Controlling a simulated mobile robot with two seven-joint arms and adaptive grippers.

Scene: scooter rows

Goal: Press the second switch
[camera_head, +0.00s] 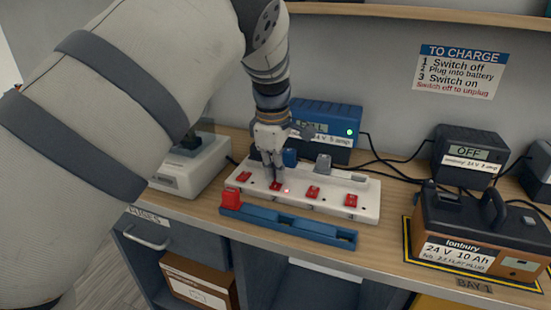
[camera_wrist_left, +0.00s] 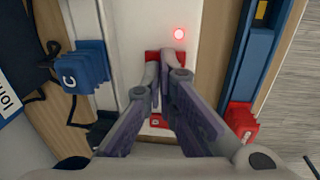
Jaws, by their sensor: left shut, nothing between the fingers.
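The white power strip (camera_head: 330,182) lies on the bench with several red switches in a row. The second switch from the left (camera_head: 276,185) is directly under the tips of my left gripper (camera_head: 269,178). A small red light glows beside that switch. In the left wrist view my left gripper (camera_wrist_left: 163,72) is shut and empty, its tips overlapping the near edge of the second switch (camera_wrist_left: 166,56). I cannot tell whether they touch it or how far it is pressed. The first switch (camera_head: 244,176) also shows between the fingers in the wrist view (camera_wrist_left: 158,121).
A blue plug (camera_head: 290,157) and a grey plug (camera_head: 323,163) stand along the strip's back. A blue rail (camera_head: 290,228) with a red block (camera_head: 230,199) lies in front. A blue charger (camera_head: 328,116) with a green light stands behind. A battery (camera_head: 480,240) sits right.

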